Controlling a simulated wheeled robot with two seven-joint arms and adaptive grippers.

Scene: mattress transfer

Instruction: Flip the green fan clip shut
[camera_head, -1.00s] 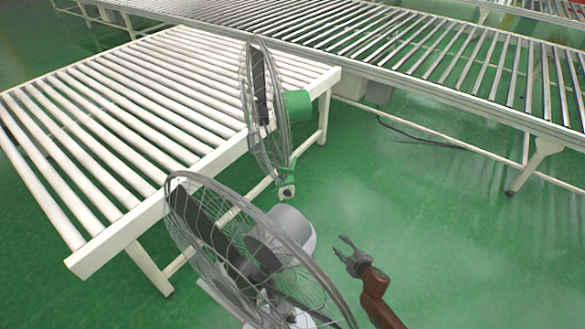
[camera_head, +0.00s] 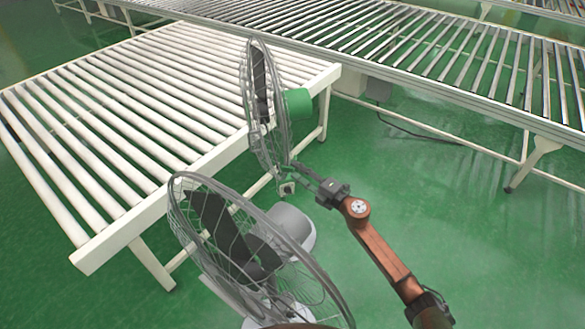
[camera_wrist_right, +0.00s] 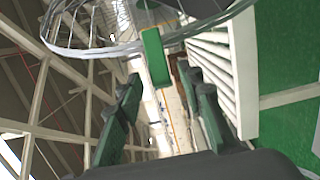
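The green fan (camera_head: 298,103) stands tilted by the white roller table, with a wire cage and a green motor housing. A green block (camera_wrist_right: 155,56), which looks like its clip, shows in the wrist view ahead of my right gripper. My right gripper (camera_head: 302,172) reaches in from the right at the fan's lower stem. Its fingers are apart in the wrist view (camera_wrist_right: 165,92), with nothing held between them. The block lies just beyond the fingertips; I cannot tell whether they touch. My left gripper is not in view.
A grey-white fan (camera_head: 290,228) stands in the near foreground, left of my right arm. The white roller table (camera_head: 130,115) fills the left, and a long conveyor (camera_head: 440,65) runs across the back. Green floor (camera_head: 440,230) is open on the right.

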